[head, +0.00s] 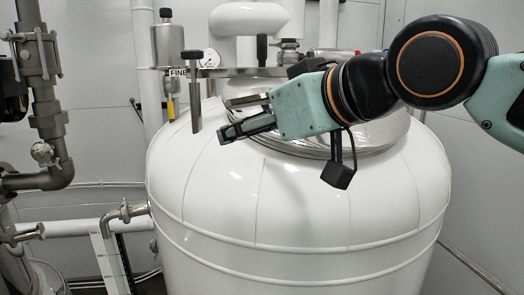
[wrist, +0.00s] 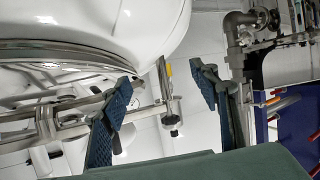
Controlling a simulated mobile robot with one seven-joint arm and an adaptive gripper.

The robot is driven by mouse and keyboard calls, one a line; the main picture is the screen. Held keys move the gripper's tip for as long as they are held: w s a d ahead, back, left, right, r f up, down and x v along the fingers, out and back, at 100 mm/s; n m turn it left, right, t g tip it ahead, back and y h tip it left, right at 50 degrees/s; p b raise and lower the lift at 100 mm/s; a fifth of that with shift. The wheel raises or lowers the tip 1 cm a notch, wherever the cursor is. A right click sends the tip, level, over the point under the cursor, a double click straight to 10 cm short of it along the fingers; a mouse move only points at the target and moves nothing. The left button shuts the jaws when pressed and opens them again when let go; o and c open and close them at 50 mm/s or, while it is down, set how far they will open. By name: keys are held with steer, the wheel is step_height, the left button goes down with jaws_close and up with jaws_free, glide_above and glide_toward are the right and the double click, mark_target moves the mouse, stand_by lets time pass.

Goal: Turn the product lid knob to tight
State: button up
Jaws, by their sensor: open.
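A steel knob (head: 195,95) with a short dark crosspiece on top stands upright at the left of the white tank's lid (head: 310,145). I cannot read its setting. My gripper (head: 226,119) is over the tank's front left shoulder, just right of the knob's lower stem. Its fingers point left and are apart, with nothing between them; a visible gap separates them from the stem. In the wrist view the blue-padded fingers (wrist: 157,100) are also spread. Steel bars and the lid rim show there, but I cannot surely pick out the knob.
The white tank (head: 300,215) fills the middle. A steel canister (head: 169,45) with a black top hangs behind the knob. A gauge (head: 210,58) and a black upright handle (head: 262,48) stand behind the lid. Grey pipes (head: 40,80) run down the left side.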

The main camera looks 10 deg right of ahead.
steer(key=shift+m+g+h, duration=0.3)
steer(key=shift+h, duration=0.3)
steer(key=shift+s+d+f, duration=0.1)
steer(key=shift+s+f, duration=0.2)
steer(key=shift+f, duration=0.3)
steer(key=shift+s+d+f, duration=0.15)
steer(key=shift+s+f, duration=0.1)
steer(key=shift+f, duration=0.4)
steer(key=shift+s+d+f, duration=0.1)
steer(key=shift+s+f, duration=0.2)
steer(key=shift+f, duration=0.3)
